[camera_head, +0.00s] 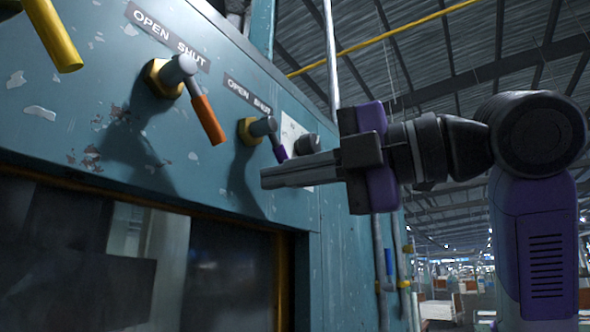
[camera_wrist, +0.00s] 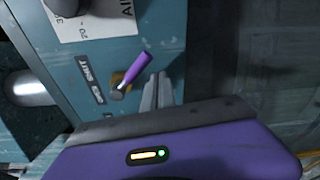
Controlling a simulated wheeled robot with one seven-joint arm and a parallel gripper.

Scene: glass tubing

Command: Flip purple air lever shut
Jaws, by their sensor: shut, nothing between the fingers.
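The purple air lever (camera_head: 278,144) sits on the blue-green panel on a brass fitting, under an OPEN SHUT label (camera_head: 248,95). Its purple handle slants down and to the right in the head view. In the wrist view the purple handle (camera_wrist: 134,70) slants up and right from its pivot. My gripper (camera_head: 266,178) is shut and empty, its long grey fingers pointing left, just below the lever tip in the head view. In the wrist view the fingers (camera_wrist: 158,80) lie right beside the handle, with a narrow gap seeming to show; contact cannot be told.
An orange lever (camera_head: 208,119) and a yellow lever (camera_head: 55,38) sit further left on the same panel. A dark round knob (camera_head: 304,145) and a white AIR card (camera_wrist: 92,17) are beside the purple lever. A framed dark window (camera_head: 228,270) lies below.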

